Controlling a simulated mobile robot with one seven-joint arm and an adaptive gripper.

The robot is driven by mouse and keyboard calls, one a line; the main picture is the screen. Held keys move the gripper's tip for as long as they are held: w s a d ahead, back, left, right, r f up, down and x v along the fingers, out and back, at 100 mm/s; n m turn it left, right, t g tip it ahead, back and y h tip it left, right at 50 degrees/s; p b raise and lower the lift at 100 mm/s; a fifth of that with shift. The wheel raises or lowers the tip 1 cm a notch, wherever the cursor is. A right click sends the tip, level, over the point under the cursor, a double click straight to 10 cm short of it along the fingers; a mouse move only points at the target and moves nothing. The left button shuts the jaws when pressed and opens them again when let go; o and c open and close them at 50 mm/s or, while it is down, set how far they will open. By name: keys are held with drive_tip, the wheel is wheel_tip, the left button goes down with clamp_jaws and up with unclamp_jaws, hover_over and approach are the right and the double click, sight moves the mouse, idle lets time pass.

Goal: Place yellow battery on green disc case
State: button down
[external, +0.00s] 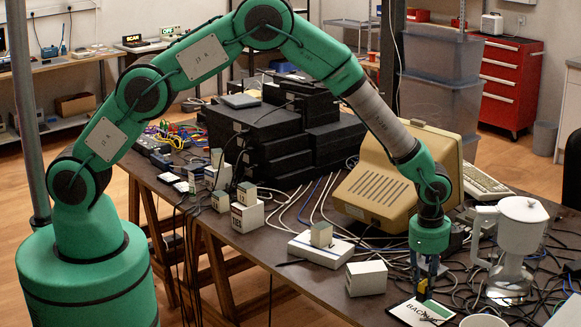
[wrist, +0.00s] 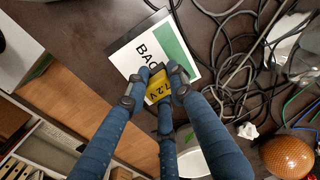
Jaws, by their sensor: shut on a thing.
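The yellow battery (wrist: 159,88), marked 7.2V, is between the blue fingers of my gripper (wrist: 163,80) in the wrist view. In the external view my gripper (external: 424,276) points down, and the yellow battery (external: 421,289) shows at its fingertips. The gripper is shut on the battery. The green disc case (external: 437,309) is a flat white square with a green band and black lettering, lying near the table's front edge. It also shows in the wrist view (wrist: 176,44). The battery is over the case's lettered part and hides some of it; I cannot tell whether they touch.
A white blender-like appliance (external: 512,245) stands right of the case among loose black cables (external: 470,275). A small white box (external: 366,278) stands left of the case. A beige monitor (external: 385,185) is behind. In the wrist view a brown dome (wrist: 288,157) lies at lower right.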

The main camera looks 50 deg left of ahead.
sight(424, 296)
drive_tip(key=shift+f, duration=0.1)
drive_tip(key=shift+f+b, duration=0.4)
drive_tip(key=shift+f, duration=1.25)
drive_tip(key=shift+f, duration=0.15)
drive_tip(key=c, duration=1.5)
unclamp_jaws()
drive_tip(key=r, duration=0.4)
drive_tip(key=r+p, duration=0.1)
drive_tip(key=r, duration=0.3)
drive_tip(key=s+r+p, duration=0.1)
drive_tip(key=r, duration=0.3)
drive_tip(key=shift+r, duration=0.1)
drive_tip(key=shift+a+r, duration=0.1)
